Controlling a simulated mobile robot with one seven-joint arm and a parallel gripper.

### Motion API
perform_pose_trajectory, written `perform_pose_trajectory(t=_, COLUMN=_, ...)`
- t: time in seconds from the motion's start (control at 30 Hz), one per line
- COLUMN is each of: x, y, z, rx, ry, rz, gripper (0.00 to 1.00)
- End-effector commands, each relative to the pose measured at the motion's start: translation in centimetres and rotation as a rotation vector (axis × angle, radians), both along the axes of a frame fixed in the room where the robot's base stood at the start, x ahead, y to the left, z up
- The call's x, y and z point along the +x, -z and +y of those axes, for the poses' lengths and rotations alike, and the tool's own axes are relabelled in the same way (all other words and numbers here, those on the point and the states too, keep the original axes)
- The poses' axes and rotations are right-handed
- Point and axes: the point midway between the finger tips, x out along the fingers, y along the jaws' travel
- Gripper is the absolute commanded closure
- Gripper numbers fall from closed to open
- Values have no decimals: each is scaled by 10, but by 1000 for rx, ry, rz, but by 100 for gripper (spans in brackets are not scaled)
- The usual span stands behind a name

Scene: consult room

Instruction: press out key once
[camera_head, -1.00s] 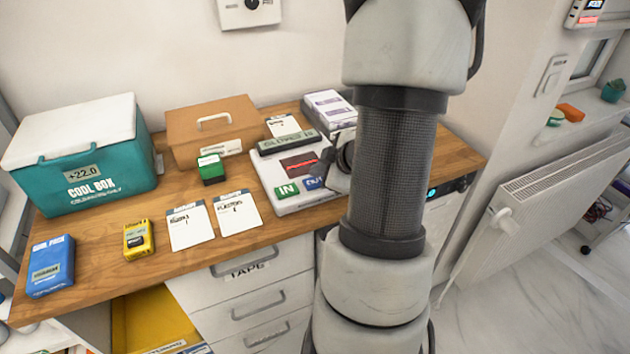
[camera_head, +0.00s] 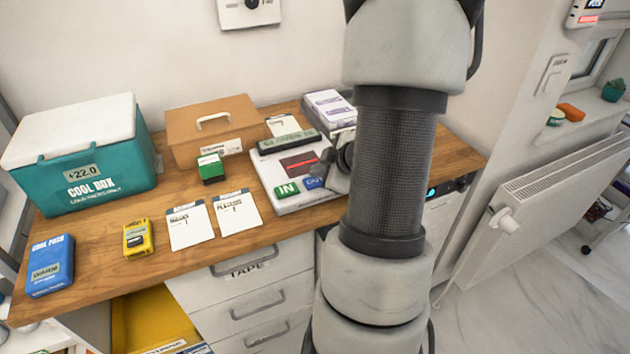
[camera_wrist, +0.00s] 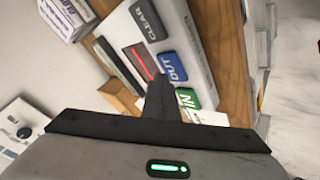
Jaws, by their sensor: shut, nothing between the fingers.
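A white logging device (camera_head: 297,204) lies on the wooden counter, with a green IN key (camera_head: 287,189) and a blue OUT key (camera_head: 314,183) at its front edge and a dark display with a red line above them. In the wrist view the OUT key (camera_wrist: 172,66) lies just beyond the tip of my gripper (camera_wrist: 161,80). The IN key (camera_wrist: 186,97) is to the right of the fingers, and a grey CLEAR key (camera_wrist: 148,18) is farther up. My gripper is shut and empty, over the device close to OUT; contact cannot be told. In the head view my arm hides part of it.
A brown box (camera_head: 213,130), a teal cool box (camera_head: 100,170), a small green-and-black block (camera_head: 210,168) and two white cards (camera_head: 237,211) stand or lie left of the device. White packs (camera_head: 328,106) are behind it. The counter front between the yellow box and cool pack is clear.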

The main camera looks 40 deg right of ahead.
Motion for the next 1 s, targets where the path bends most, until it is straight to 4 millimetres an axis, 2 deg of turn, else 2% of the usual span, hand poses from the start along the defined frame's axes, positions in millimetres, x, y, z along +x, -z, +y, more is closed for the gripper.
perform_pose_trajectory(t=0.1, x=0, y=5, z=0, rx=1, ry=-1, rz=1, gripper=100)
perform_pose_trajectory(t=1.0, x=0, y=12, z=0, rx=1, ry=-1, rz=1, gripper=100)
